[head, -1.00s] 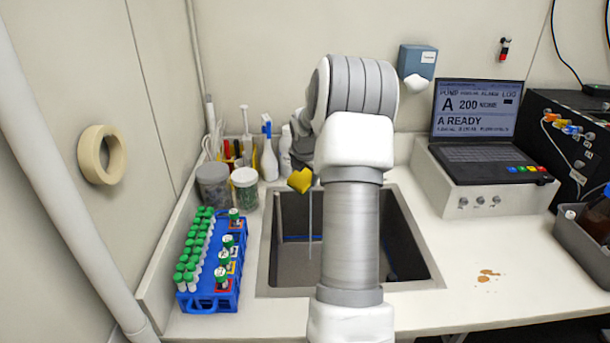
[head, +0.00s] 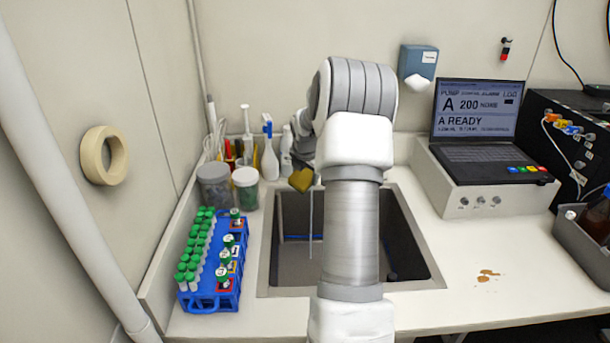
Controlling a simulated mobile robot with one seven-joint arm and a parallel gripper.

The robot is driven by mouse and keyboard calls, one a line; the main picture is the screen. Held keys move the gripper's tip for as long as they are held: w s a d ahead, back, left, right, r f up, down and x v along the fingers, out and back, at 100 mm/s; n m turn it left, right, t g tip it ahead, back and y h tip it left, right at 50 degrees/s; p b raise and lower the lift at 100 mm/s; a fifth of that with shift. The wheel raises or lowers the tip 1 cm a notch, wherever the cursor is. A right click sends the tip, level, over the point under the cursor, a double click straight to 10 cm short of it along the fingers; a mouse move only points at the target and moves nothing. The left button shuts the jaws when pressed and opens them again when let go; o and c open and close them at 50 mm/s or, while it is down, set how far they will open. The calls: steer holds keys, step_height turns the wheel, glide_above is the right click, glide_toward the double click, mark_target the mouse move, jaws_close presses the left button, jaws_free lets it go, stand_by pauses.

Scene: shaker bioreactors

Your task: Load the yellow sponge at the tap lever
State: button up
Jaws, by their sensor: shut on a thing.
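The yellow sponge (head: 301,180) is at the back left of the sink, left of my forearm and above the basin's rear edge. My gripper (head: 299,169) is mostly hidden by my own arm; its dark end meets the top of the sponge, and it is shut on it. A thin pale vertical streak (head: 311,225) runs down into the basin just right of the sponge; it looks like water, but I cannot be sure. The tap and its lever cannot be made out behind my arm and the sponge.
The sink (head: 262,272) is sunk in the white counter. To its left stand a blue rack (head: 228,300) of green-capped tubes and two jars (head: 245,190). White bottles (head: 270,162) stand behind. A laptop (head: 475,125) on a white box is at right.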

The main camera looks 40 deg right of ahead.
steer(key=s+a+b, duration=0.1)
steer(key=s+a, duration=0.3)
steer(key=s, duration=0.1)
steer(key=shift+s+a, duration=0.2)
steer(key=shift+a, duration=0.1)
stand_by(1.2)
steer(key=s+a+r+p, duration=0.3)
steer(key=r+p, duration=0.1)
steer(key=shift+s+a, duration=0.15)
steer(key=shift+s, duration=0.25)
steer(key=shift+s, duration=0.15)
stand_by(1.0)
